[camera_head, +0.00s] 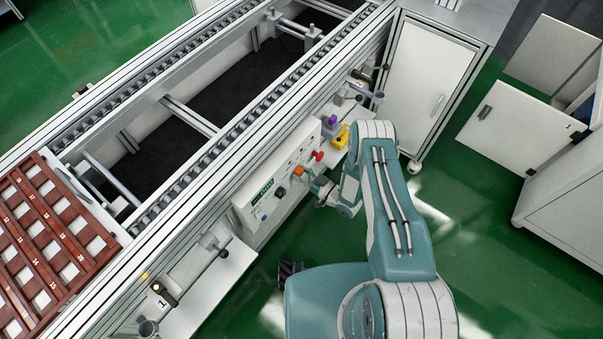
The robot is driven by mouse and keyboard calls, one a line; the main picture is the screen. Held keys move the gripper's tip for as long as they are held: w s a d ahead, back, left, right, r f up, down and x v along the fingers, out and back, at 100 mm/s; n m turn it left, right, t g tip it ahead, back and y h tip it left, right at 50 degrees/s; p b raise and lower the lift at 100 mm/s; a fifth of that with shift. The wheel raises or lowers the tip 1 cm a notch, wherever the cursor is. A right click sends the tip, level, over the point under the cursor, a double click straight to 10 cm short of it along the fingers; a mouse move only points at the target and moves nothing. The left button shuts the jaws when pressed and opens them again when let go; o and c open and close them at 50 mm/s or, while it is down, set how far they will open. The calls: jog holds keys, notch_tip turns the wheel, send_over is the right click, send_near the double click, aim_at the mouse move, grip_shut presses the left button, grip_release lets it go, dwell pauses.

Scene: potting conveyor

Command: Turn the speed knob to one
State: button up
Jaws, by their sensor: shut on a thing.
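The white control panel (260,193) is on the side of the conveyor, with a small green display (262,192) at its left end. A small orange knob (299,171) stands out from the panel's front. My gripper (308,180) is at the panel, shut on this orange knob; the fingers partly hide it. A dark knob (280,192) is just left of the gripper, and a red button (318,156) is to its upper right. The knob's pointer and the speed marks are too small to read.
A yellow part (341,137) and a purple part (329,121) are at the panel's right end. A white shelf (208,278) with a lit button juts out at lower left. A brown numbered tray (62,235) lies on the conveyor. Green floor (465,220) is clear at right.

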jog(key=shift+n, duration=0.3)
jog(key=shift+w+n, duration=0.1)
jog(key=shift+n, duration=4)
jog(key=o, duration=1.1)
jog(key=shift+o, duration=0.2)
jog(key=v, duration=1.2)
